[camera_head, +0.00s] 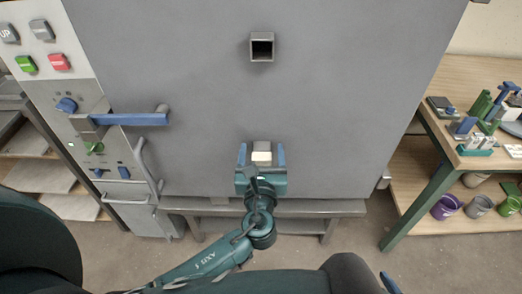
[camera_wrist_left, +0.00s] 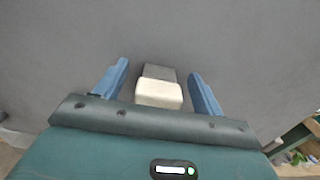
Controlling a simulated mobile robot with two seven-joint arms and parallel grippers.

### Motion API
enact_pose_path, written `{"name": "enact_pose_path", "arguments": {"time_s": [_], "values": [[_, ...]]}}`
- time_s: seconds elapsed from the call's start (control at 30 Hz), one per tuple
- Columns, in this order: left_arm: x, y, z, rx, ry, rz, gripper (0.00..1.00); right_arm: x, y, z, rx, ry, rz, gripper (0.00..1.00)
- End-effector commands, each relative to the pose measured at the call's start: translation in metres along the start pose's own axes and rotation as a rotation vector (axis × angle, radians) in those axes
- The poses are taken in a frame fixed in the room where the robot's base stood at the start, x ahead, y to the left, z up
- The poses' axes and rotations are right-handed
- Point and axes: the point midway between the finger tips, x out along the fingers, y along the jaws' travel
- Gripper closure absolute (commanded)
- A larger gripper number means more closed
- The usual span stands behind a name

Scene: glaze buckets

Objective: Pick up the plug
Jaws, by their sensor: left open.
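The plug (camera_head: 261,157) is a small cream block in front of a short grey square tube on the big grey metal face. It also shows in the left wrist view (camera_wrist_left: 158,95), with the grey tube (camera_wrist_left: 159,73) just behind it. My left gripper (camera_head: 262,155) is open, with one blue finger on each side of the plug. In the left wrist view, the left gripper (camera_wrist_left: 160,90) has a visible gap between the plug and each finger. A blue sliver at the bottom right edge of the head view may be part of my right gripper; its jaws do not show.
An empty square tube (camera_head: 262,47) sticks out higher on the grey face. A blue handle (camera_head: 130,119) and a control panel (camera_head: 48,45) are at the left. A wooden table (camera_head: 470,75) with tools stands at the right, with several buckets (camera_head: 446,207) on its lower shelf.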

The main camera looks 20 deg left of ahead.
Motion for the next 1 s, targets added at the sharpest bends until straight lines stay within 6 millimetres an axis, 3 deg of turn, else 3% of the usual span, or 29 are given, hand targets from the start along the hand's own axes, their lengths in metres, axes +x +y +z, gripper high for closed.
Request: {"name": "enact_pose_path", "arguments": {"time_s": [0.63,1.0], "values": [[0.0001,0.0001,-0.0002,0.0,0.0,0.0,0.8,-0.0036,-0.0017,0.0074,0.003,-0.016,-0.002,0.0],[0.0018,0.0011,0.0007,0.0,-0.001,0.0,0.81,-0.002,-0.0005,0.0026,0.001,-0.007,-0.001,0.0]]}}
